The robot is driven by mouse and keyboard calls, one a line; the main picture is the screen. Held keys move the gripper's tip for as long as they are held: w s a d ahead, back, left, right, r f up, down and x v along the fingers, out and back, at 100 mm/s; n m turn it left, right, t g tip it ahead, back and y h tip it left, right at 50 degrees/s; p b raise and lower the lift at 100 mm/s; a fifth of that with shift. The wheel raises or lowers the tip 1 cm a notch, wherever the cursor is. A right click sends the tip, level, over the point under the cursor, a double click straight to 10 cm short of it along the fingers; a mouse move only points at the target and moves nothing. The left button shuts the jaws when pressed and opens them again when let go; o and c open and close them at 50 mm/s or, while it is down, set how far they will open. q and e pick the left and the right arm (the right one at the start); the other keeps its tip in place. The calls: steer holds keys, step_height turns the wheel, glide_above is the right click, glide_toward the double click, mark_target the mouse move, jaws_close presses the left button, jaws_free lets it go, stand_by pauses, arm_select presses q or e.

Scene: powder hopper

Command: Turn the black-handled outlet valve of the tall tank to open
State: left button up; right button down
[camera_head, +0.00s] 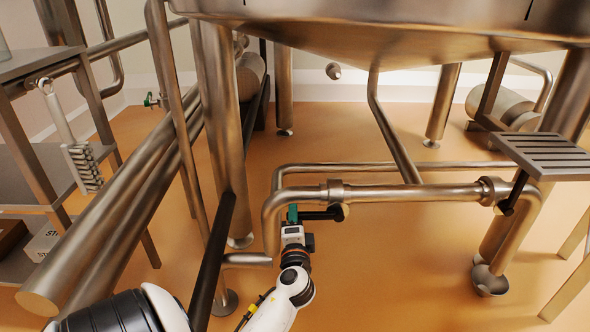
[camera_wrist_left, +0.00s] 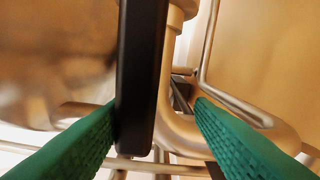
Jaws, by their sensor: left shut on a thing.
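The black valve handle (camera_head: 322,214) sits at a joint in the steel outlet pipe (camera_head: 400,192) below the tall tank (camera_head: 390,25). In the left wrist view the black handle (camera_wrist_left: 142,75) stands upright between the green fingers, against the left one. A gap shows beside the right finger in that view. My left gripper (camera_head: 293,214) reaches up from below and is shut on the handle near the pipe's bend. Its fingers are partly hidden by its own body in the head view. My right gripper is not in view.
Steel tank legs (camera_head: 222,120) and slanting pipes (camera_head: 130,210) crowd the left side. A shelf (camera_head: 45,165) with a hanging brush (camera_head: 80,160) stands at far left. A slatted step (camera_head: 545,152) is at the right. The orange floor (camera_head: 400,270) below the pipe is open.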

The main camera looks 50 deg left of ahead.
arm_select(q)
steer(key=v, duration=1)
steer(key=shift+d+p, duration=0.15)
steer(key=shift+p, duration=0.3)
steer(key=shift+w, duration=0.15)
